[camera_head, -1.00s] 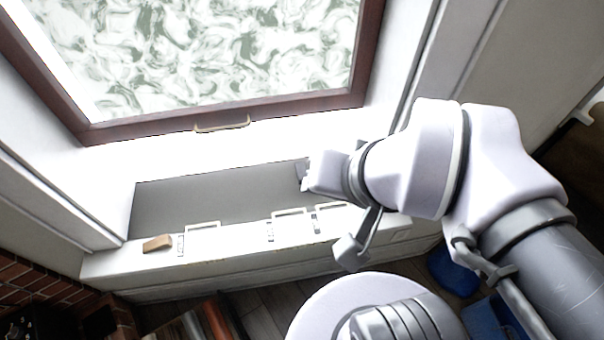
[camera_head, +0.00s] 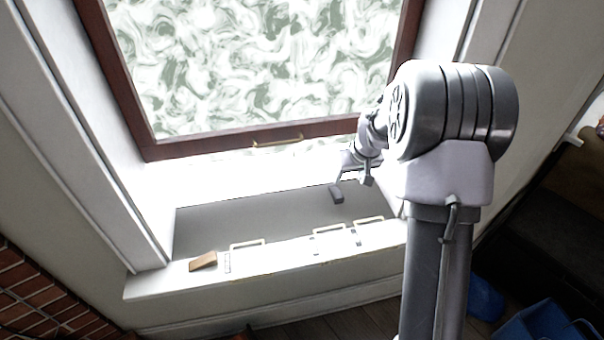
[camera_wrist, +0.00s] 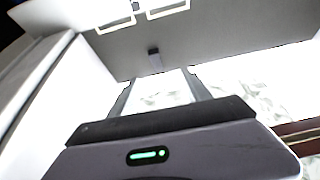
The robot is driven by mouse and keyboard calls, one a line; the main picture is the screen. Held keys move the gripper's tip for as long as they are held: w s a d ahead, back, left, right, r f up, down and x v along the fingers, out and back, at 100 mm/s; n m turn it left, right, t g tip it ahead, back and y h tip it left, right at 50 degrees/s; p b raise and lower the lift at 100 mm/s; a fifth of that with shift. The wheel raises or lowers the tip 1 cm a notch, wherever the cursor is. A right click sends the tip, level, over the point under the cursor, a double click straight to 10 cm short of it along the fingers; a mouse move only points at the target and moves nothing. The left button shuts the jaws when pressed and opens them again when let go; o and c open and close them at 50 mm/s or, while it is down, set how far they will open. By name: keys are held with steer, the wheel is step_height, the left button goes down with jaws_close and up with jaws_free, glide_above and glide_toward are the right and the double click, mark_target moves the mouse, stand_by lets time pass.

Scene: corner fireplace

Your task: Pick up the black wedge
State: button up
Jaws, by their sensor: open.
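The black wedge (camera_wrist: 154,58) shows in the wrist view as a small dark block on the grey recessed surface (camera_wrist: 215,45), just beyond my fingertips and about midway between them. My gripper (camera_wrist: 158,82) is open and empty, with its two fingers apart and pointing towards the wedge. In the head view my gripper (camera_head: 352,184) hangs over the right part of the grey recess (camera_head: 260,215) below the window. A dark piece shows at its left tip there; I cannot tell whether it is the wedge or a finger.
A brown wedge (camera_head: 203,261) lies at the left of the white ledge (camera_head: 290,256). Several white handles (camera_head: 328,230) stand along the ledge. The brown-framed window (camera_head: 250,145) is behind the recess, and a white side wall (camera_wrist: 52,85) is close at left in the wrist view.

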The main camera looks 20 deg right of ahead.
mark_target(340, 198)
steer(key=b+x, duration=0.2)
steer(key=x, duration=0.4)
steer(key=d+b+x, duration=0.1)
steer(key=b+x, duration=0.2)
steer(key=x, duration=0.4)
steer(key=b+x, duration=0.2)
steer(key=x, duration=0.5)
steer(key=shift+s+d+b, duration=0.15)
steer(key=shift+d+b, duration=0.25)
steer(key=shift+c, duration=0.3)
jaws_close()
steer(key=shift+r, duration=0.15)
